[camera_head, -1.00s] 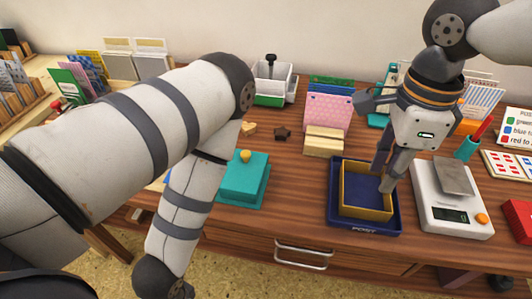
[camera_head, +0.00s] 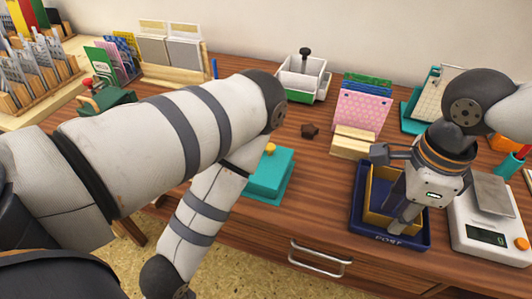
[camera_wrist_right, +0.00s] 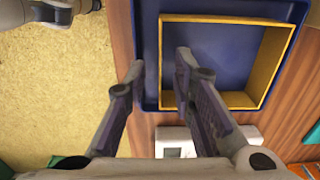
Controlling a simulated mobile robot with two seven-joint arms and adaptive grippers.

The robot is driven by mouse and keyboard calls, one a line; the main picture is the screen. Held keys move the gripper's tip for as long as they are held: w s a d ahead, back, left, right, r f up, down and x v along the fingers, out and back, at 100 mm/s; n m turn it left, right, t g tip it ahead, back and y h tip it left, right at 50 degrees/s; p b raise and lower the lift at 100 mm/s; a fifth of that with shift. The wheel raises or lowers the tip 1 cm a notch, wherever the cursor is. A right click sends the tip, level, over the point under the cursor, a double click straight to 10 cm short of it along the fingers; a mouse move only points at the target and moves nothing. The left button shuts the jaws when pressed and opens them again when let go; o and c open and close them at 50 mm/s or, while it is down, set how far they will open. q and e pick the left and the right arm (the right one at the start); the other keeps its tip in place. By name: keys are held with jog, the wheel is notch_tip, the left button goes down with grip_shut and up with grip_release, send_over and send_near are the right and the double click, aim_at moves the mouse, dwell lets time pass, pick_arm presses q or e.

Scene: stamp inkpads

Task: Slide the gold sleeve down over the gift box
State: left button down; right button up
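The gold sleeve (camera_head: 378,212), an open rectangular frame, lies in a dark blue tray (camera_head: 357,222) marked POST. It also shows in the right wrist view (camera_wrist_right: 283,62). The teal gift box (camera_head: 268,178) with a yellow knob on top stands left of the tray, partly behind my left forearm. My right gripper (camera_head: 403,222) is over the sleeve's front part and hides some of it. In the right wrist view its open fingers (camera_wrist_right: 160,70) are on either side of the sleeve's near wall; contact cannot be told.
A white scale (camera_head: 480,237) stands close right of the tray. A wooden holder (camera_head: 352,145) with pink cards is behind it. My left arm covers much of the left side.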

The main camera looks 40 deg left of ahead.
grip_shut()
jog(key=shift+r, duration=0.1)
